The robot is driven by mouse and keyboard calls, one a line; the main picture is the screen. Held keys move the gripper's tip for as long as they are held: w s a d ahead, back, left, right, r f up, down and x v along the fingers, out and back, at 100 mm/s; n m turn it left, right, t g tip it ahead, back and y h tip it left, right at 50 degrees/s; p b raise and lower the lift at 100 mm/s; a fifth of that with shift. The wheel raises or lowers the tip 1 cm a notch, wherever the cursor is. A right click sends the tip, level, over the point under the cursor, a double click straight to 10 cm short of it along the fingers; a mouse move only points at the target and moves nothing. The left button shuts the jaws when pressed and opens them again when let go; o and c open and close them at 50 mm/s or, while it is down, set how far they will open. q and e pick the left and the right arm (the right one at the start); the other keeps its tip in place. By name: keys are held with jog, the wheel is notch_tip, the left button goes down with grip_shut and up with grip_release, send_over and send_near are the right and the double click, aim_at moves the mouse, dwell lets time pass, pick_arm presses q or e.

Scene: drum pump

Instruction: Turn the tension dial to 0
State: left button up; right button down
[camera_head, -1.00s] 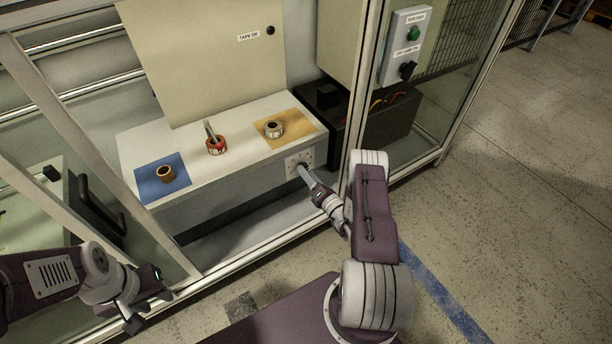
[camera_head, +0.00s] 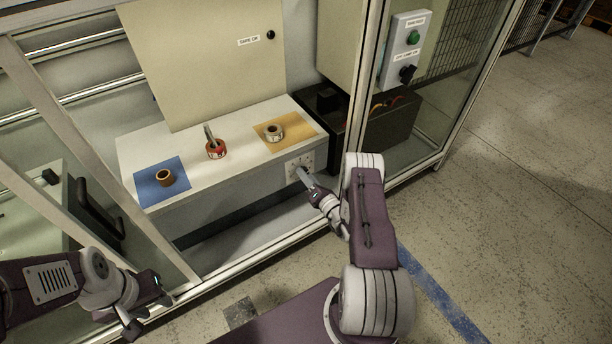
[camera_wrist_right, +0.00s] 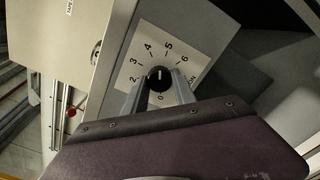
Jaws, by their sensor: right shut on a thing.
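The tension dial is a black knob (camera_wrist_right: 160,76) on a white square plate with printed numbers, seen in the right wrist view. Its white mark points up, between the 4 and the 5. The 0 is below the knob and the 1 is hidden. My right gripper (camera_wrist_right: 160,86) has its fingers on both sides of the knob, shut on it. In the head view the dial plate (camera_head: 298,164) is on the front of the white bench, with my right gripper (camera_head: 301,172) against it. My left gripper (camera_head: 150,311) is open and empty, at lower left.
The bench (camera_head: 223,168) bears a brown roll (camera_head: 165,178) on a blue mat, a red roll (camera_head: 216,150) and a pale roll (camera_head: 274,132) on a tan mat. Cabinet frame posts and glass stand close beside both arms. A switch box (camera_head: 405,50) is at upper right.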

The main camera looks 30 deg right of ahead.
jog(key=shift+d+m+p, duration=0.15)
jog(key=shift+m+p, duration=5.75)
jog(key=shift+m, duration=11.7)
jog(key=c, duration=1)
grip_release()
jog(key=shift+r, duration=0.1)
